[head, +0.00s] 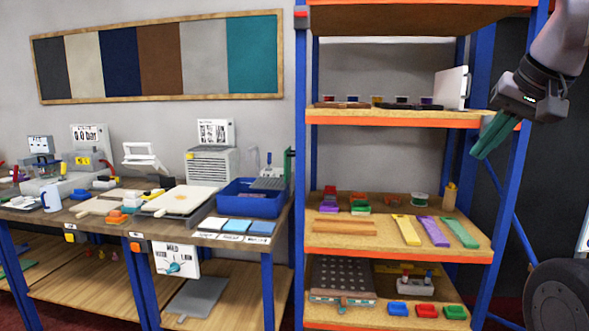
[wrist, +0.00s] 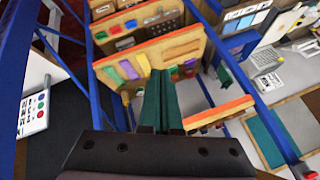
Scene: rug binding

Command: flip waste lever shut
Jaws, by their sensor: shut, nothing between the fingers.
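My gripper (head: 482,154) is at the upper right of the head view, in front of the shelf unit's right post. Its long green fingers are shut and hold nothing; they also show in the wrist view (wrist: 160,76). No lever is clearly marked as the waste lever. A white panel with a teal dial (head: 175,267) hangs under the workbench, its lettering too small to read surely. A small blue-topped upright handle (head: 268,160) stands by the blue bin (head: 236,199). A white box with small red and blue-topped parts (head: 413,286) sits on the lowest shelf. My gripper is apart from all these.
The shelf unit with blue posts and orange edges (head: 402,252) holds coloured strips, blocks and trays. The workbench (head: 136,238) on the left is crowded with machines and boards. A panel with coloured buttons (wrist: 33,112) stands at the left of the wrist view.

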